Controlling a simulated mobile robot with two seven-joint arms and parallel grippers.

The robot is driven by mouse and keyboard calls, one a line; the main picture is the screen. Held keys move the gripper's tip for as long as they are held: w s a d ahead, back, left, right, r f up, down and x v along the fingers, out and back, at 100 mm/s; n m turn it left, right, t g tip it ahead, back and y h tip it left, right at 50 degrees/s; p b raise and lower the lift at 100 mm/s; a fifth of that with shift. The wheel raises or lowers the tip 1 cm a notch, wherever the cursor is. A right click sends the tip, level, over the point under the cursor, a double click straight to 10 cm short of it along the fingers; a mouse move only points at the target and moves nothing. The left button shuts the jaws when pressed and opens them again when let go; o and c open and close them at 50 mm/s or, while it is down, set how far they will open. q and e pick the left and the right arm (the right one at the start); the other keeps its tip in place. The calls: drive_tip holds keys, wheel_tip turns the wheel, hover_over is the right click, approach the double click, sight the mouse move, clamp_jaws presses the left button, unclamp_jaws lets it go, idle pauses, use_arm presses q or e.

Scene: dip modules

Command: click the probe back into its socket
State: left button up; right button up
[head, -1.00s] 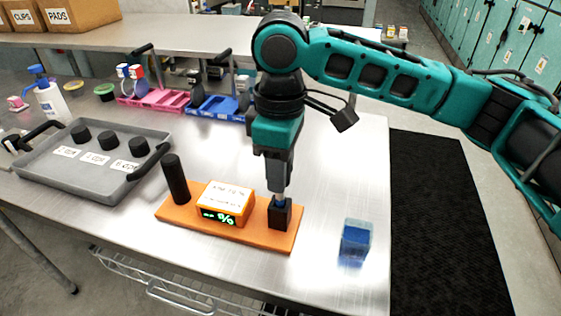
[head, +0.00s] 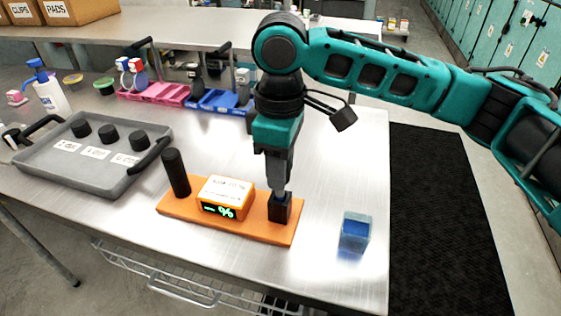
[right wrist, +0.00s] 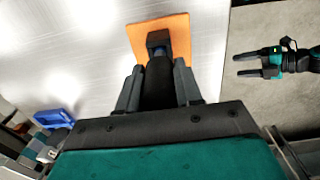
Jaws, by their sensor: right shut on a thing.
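The orange base (head: 250,228) lies on the steel table. On it stand a black upright post (head: 175,172), an orange box with a lit green display (head: 225,207) and a square black socket (head: 280,208). My right gripper (head: 279,190) points straight down over the socket. It is shut on the probe, whose dark body (right wrist: 160,82) shows between the fingers in the right wrist view. The probe's lower end is at the socket mouth; how deep it sits is hidden. My left gripper (right wrist: 247,64) is open and empty, away to the right in the wrist view.
A blue translucent cup (head: 355,232) stands right of the base near the table edge. A grey tray (head: 95,170) with several black knobs lies at left. Pink (head: 165,95) and blue (head: 222,103) bins stand behind. The table between is clear.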

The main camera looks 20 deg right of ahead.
drive_tip(key=shift+f, duration=2.05)
idle(0.6)
clamp_jaws()
drive_tip(key=o, duration=1.7)
unclamp_jaws()
drive_tip(key=shift+c, duration=0.2)
drive_tip(key=shift+r+p, duration=0.35)
drive_tip(key=shift+r, duration=4.2)
